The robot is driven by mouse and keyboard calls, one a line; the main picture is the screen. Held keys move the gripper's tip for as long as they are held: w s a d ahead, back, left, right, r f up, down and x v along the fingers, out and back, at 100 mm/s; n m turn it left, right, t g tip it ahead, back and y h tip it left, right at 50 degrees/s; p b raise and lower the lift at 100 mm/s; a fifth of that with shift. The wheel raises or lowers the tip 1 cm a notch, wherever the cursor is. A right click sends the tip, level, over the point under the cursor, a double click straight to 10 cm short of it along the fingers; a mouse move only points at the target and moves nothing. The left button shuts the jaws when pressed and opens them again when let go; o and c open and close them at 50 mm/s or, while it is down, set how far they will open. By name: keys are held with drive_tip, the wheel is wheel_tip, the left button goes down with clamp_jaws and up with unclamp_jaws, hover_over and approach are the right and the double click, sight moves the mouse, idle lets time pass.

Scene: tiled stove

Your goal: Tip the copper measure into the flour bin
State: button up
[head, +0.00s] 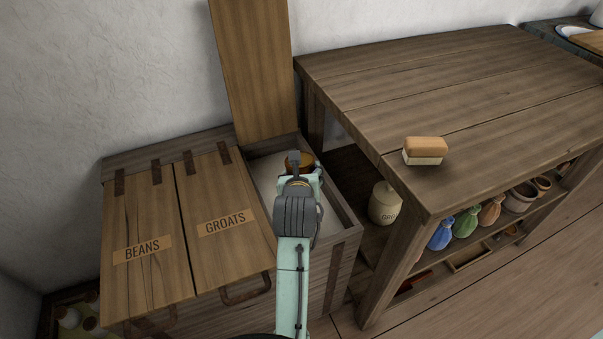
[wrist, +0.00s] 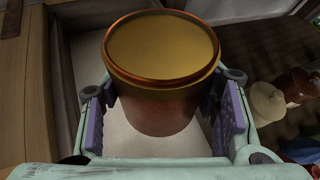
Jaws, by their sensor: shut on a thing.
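The copper measure (wrist: 160,90) is held between the two pads of my gripper (wrist: 165,112) in the wrist view. Its round mouth faces the wrist camera and shows a smooth yellowish surface; I cannot tell whether that is contents or the bare inside. In the head view the measure (head: 299,160) is mostly hidden behind my gripper (head: 299,170). It is over the open flour bin (head: 340,207), the right-hand compartment of the wooden chest. Pale flour (head: 268,172) shows in the bin below the measure. The bin's lid (head: 250,65) stands raised against the wall.
The lids marked BEANS (head: 140,215) and GROATS (head: 215,190) are closed, left of the bin. A wooden table (head: 470,90) stands close on the right, with a brush (head: 425,150) on top.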

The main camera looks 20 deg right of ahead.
drive_tip(key=shift+p, duration=0.4)
drive_tip(key=shift+s+r+g+p, duration=0.15)
drive_tip(key=shift+g+p, duration=0.25)
drive_tip(key=shift+p, duration=0.65)
drive_tip(key=shift+f, duration=0.25)
drive_tip(key=shift+d+r+p, duration=0.1)
drive_tip(key=shift+r+p, duration=0.2)
drive_tip(key=shift+p, duration=0.75)
drive_tip(key=p, duration=0.2)
drive_tip(key=shift+p, duration=0.3)
drive_tip(key=shift+f+p, duration=0.25)
drive_tip(key=shift+p, duration=0.35)
drive_tip(key=shift+s+r+n+g+h+p, duration=0.25)
drive_tip(key=shift+n+g+p, duration=0.6)
drive_tip(key=shift+p, duration=1.3)
drive_tip(key=shift+s+f+g+p, duration=0.1)
drive_tip(key=shift+f+g+p, duration=0.05)
drive_tip(key=shift+g+p, duration=0.2)
drive_tip(key=shift+s+g+h+p, duration=0.1)
drive_tip(key=shift+g+h+p, duration=0.2)
drive_tip(key=shift+p, duration=0.65)
